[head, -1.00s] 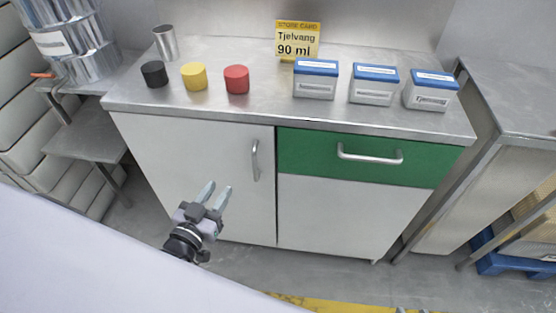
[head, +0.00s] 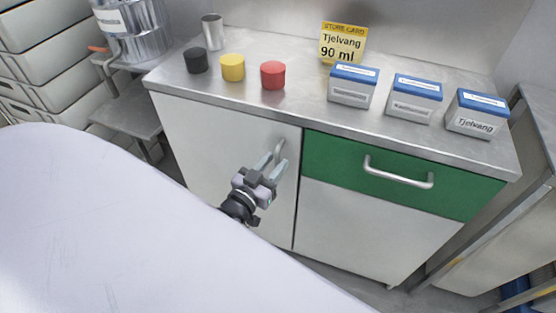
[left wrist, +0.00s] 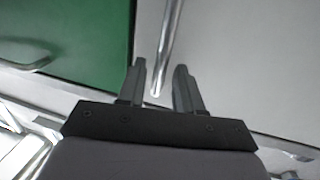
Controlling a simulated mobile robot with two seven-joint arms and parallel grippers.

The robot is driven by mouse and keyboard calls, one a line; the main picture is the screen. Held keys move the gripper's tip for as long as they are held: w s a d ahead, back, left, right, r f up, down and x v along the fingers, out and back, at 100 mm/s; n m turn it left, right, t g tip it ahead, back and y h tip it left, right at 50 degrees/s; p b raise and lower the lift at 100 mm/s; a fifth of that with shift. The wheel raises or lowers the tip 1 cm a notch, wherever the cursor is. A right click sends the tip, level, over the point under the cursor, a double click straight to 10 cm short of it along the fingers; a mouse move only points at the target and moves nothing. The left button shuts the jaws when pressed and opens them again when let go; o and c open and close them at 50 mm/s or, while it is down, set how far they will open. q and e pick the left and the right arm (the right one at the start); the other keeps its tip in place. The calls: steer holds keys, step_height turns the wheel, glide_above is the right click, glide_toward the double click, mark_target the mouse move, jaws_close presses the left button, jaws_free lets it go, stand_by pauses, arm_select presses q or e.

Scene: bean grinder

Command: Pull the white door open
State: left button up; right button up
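The white door (head: 205,145) is on the left of the cabinet front and looks shut. Its upright metal handle (head: 279,150) is near the door's right edge. My left gripper (head: 273,164) is at the handle, its fingers pointing toward the door. In the left wrist view the two fingers (left wrist: 160,85) are apart, and the lower end of the handle (left wrist: 170,45) lies between their tips. Contact with the handle cannot be told. My right gripper is not in view.
A green drawer (head: 400,175) with a bar handle is right of the door. The metal countertop (head: 300,95) holds black, yellow and red lids, a metal cup, a store card and several blue-topped boxes. A metal side table (head: 130,120) stands at the left.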

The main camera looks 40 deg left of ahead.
arm_select(q)
steer(key=shift+w, duration=1)
jaws_close()
